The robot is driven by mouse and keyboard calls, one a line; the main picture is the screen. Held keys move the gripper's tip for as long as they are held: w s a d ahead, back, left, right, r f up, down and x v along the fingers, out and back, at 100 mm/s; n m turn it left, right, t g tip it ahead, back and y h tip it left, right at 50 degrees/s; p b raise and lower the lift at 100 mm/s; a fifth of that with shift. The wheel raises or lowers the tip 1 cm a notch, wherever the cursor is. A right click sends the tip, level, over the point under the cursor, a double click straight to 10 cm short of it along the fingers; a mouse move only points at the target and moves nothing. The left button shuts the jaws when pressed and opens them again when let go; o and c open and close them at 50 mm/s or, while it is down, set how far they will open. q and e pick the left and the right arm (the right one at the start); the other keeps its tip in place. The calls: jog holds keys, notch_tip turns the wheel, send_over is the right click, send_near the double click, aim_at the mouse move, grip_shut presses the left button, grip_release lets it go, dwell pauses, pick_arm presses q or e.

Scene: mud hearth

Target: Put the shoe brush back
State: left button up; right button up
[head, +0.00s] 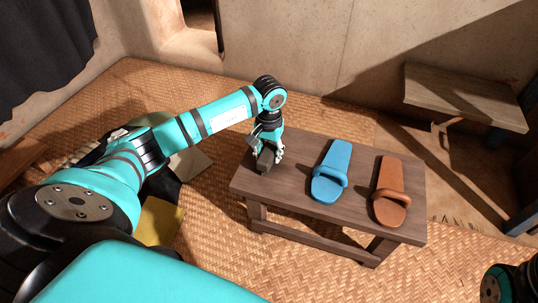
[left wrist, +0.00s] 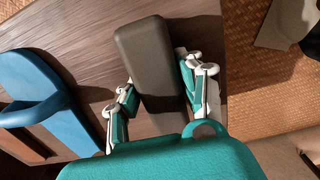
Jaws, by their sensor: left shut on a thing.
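The shoe brush shows as a dark grey-brown block (left wrist: 150,50) with rounded edges in the left wrist view. In the head view the brush (head: 265,161) is at the left end of the low dark wooden bench (head: 290,188). My left gripper (head: 268,150) reaches down over that end and is shut on the brush, with one finger on each side of it. I cannot tell whether the brush touches the bench top. Its underside is hidden. My right gripper is not in view.
A blue sandal (head: 330,170) and a brown sandal (head: 390,190) lie on the bench to the right of the brush. A wooden stool or small table (head: 465,97) stands at the back right. Woven matting (head: 320,262) covers the floor. A yellow flat item (head: 158,222) lies left.

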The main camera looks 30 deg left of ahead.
pick_arm(q)
jog(key=shift+f, duration=0.2)
jog(key=o, duration=1.2)
jog(key=shift+r, duration=0.1)
